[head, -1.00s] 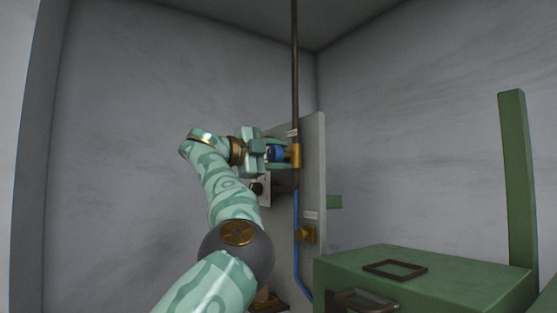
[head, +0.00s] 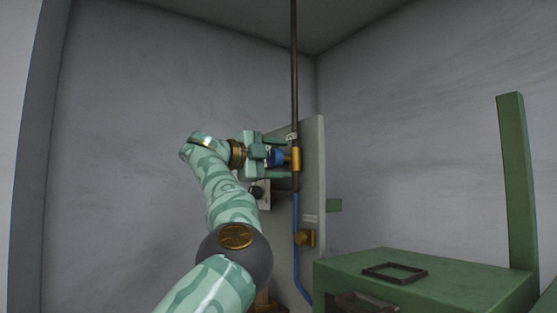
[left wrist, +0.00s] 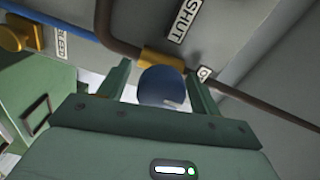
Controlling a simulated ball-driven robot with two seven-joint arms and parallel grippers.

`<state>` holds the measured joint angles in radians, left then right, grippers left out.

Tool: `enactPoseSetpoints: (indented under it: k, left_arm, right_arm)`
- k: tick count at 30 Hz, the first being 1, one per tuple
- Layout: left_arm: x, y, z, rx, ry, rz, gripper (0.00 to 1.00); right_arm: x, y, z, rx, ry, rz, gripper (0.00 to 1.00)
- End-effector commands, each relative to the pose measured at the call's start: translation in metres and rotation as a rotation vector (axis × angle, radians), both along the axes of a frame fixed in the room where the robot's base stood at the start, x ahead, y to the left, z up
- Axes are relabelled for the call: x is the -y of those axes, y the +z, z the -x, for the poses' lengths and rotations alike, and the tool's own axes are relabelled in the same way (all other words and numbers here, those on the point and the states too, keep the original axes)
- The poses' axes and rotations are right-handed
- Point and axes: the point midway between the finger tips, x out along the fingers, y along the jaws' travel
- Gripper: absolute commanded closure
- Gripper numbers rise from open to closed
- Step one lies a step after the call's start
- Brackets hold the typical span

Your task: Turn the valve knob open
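The valve knob is round and blue (head: 276,157), on a brass valve body (head: 295,159) in the dark pipe on the grey panel. My left gripper (head: 279,155) is at the knob, with one finger above and one below it. In the left wrist view, the knob (left wrist: 161,86) sits between the two green fingers, with a visible gap on the left and a narrow one on the right. The gripper is open. A "SHUT" label (left wrist: 186,20) and a partly hidden label (left wrist: 204,74) are beside the valve. My right gripper is not in view.
A second brass fitting (head: 305,237) is lower on the panel (head: 314,180), by a blue pipe (head: 296,222). A green cabinet (head: 450,278) with dark handles stands at the lower right, with a green post (head: 516,180) behind. The space left of my arm is clear.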

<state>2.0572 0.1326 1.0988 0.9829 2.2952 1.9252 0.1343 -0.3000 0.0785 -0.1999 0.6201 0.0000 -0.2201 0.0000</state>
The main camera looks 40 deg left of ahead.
Motion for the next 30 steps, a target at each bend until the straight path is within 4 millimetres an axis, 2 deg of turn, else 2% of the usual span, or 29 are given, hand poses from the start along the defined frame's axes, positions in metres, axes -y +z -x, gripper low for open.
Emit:
enactPoseSetpoints:
  k: [5, 8, 15, 21, 25, 30]
  left_arm:
    - [-0.002, -0.001, 0.005, 0.002, 0.001, 0.0, 0.36]
    - [-0.006, -0.003, 0.018, 0.003, 0.003, -0.001, 0.36]
    - [-0.024, -0.006, 0.078, 0.003, 0.004, 0.002, 0.36]
    - [-0.037, -0.004, 0.125, 0.001, 0.002, 0.001, 0.36]
    - [-0.042, -0.003, 0.145, 0.001, 0.0, 0.0, 0.36]
    - [-0.045, -0.001, 0.156, 0.0, 0.0, 0.0, 0.36]
  right_arm:
    - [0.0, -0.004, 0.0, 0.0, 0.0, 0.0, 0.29]
    - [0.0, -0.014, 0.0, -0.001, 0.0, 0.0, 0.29]
    - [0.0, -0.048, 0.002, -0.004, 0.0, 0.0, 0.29]
    - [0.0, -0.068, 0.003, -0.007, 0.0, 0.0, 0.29]
    - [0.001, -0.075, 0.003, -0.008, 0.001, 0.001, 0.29]
    - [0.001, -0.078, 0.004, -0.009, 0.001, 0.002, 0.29]
